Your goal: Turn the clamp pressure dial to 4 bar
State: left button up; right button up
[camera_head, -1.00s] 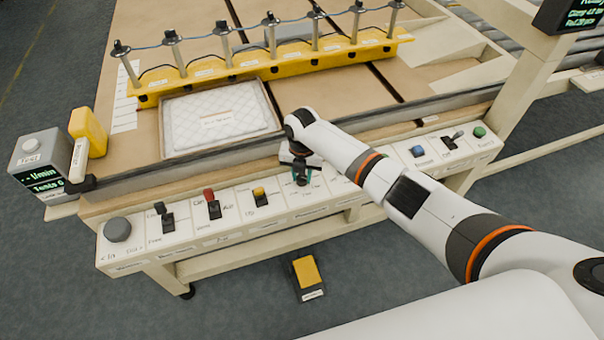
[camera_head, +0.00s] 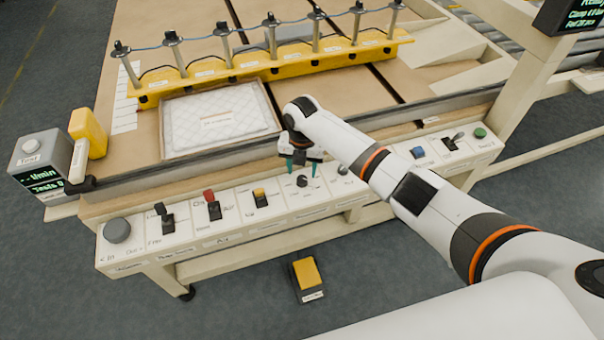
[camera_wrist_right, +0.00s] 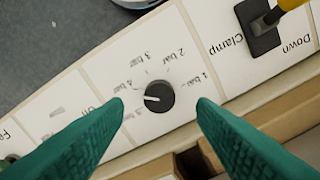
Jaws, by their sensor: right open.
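The clamp pressure dial (camera_head: 302,181) is a small black knob on the white control panel along the table's front edge. In the right wrist view the dial (camera_wrist_right: 159,96) shows a white pointer line aimed left, close to the mark that appears to read 4 bar. The small print is hard to read. My right gripper (camera_head: 303,168) is open and empty, its green fingertips apart on either side of the dial and clear of it. My left gripper is not in view.
A black screen (camera_head: 575,15) at top right shows a clamp line that seems to read 4.0 bar. A yellow-topped lever (camera_head: 259,195) and a red lever (camera_head: 211,203) stand left of the dial. A quilted white pad (camera_head: 218,118) lies behind the panel.

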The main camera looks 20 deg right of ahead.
aim_at(302, 178)
notch_tip(302, 178, up, 9)
jog(key=b, duration=0.1)
jog(key=shift+f, duration=0.2)
